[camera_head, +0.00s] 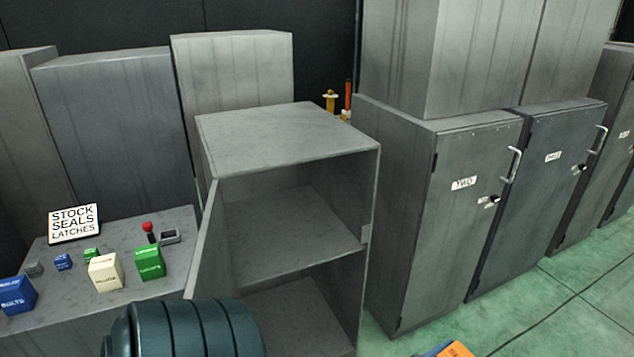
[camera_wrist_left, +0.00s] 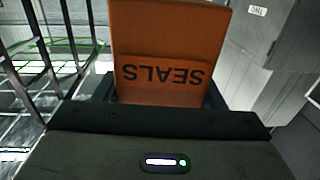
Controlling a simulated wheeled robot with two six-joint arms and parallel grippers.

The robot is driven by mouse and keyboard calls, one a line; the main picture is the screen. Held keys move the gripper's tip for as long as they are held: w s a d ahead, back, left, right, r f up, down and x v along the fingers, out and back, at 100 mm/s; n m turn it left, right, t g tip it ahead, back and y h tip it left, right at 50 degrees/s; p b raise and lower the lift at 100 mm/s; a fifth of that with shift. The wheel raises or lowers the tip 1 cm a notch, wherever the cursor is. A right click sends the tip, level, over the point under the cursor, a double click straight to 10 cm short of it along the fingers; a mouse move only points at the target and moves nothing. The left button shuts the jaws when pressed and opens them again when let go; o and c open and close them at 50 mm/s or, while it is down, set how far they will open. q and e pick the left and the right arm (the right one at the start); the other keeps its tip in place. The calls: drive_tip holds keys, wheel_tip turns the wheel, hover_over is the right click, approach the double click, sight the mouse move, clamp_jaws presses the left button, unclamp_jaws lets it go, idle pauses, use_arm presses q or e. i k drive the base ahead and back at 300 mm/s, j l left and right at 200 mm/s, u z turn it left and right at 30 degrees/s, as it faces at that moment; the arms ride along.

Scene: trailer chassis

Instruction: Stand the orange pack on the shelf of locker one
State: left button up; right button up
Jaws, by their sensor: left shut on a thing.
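The orange pack (camera_wrist_left: 165,45), printed SEALS, is held between the fingers of my left gripper (camera_wrist_left: 160,95), which is shut on it. In the head view only a small part of the orange pack (camera_head: 456,350) shows at the bottom edge, in front of and below the lockers. An open locker (camera_head: 290,145) stands left of the one marked TWO; I take it as locker one, though its own label is not visible. Its door (camera_head: 205,245) is swung out to the left. Its shelf (camera_head: 290,235) looks bare. My right gripper is not in view.
Shut lockers marked TWO (camera_head: 440,230) and THREE (camera_head: 540,200) stand to the right. A bench (camera_head: 120,290) on the left holds blue, cream and green packs and a STOCK SEALS LATCHES sign (camera_head: 74,222). The green floor (camera_head: 560,310) in front of the shut lockers looks clear.

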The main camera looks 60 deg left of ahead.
sight(314, 244)
drive_tip(key=i+u, duration=0.2)
drive_tip(key=i, duration=0.55)
drive_tip(key=i+l+u, duration=0.15)
drive_tip(key=i, duration=0.55)
